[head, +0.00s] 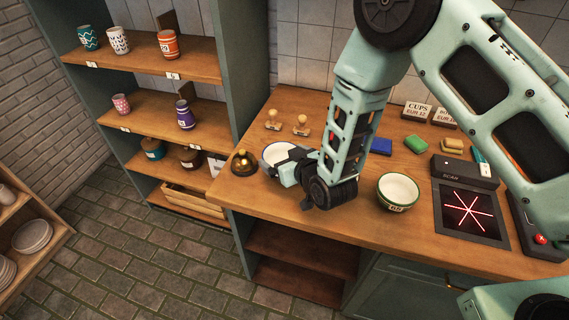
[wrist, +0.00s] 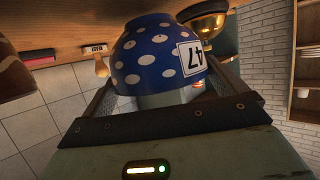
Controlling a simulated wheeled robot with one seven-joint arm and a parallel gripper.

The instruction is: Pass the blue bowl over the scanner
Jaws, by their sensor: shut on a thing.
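The blue bowl (wrist: 150,62) has white dots and a tag reading 47. It shows in the wrist view between the fingers of my gripper (wrist: 165,98), which is shut on it. In the head view the white inside of the bowl (head: 277,153) shows at the left part of the counter, partly hidden by my gripper (head: 290,172). I cannot tell whether the bowl touches the counter. The scanner (head: 470,212) is a dark plate with red crossing lines at the right, with a black housing marked SCAN behind it.
A green-rimmed bowl (head: 398,191) stands between my gripper and the scanner. A bell (head: 243,163) is close at the left of the blue bowl. A device with a red button (head: 540,239) is at the right.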

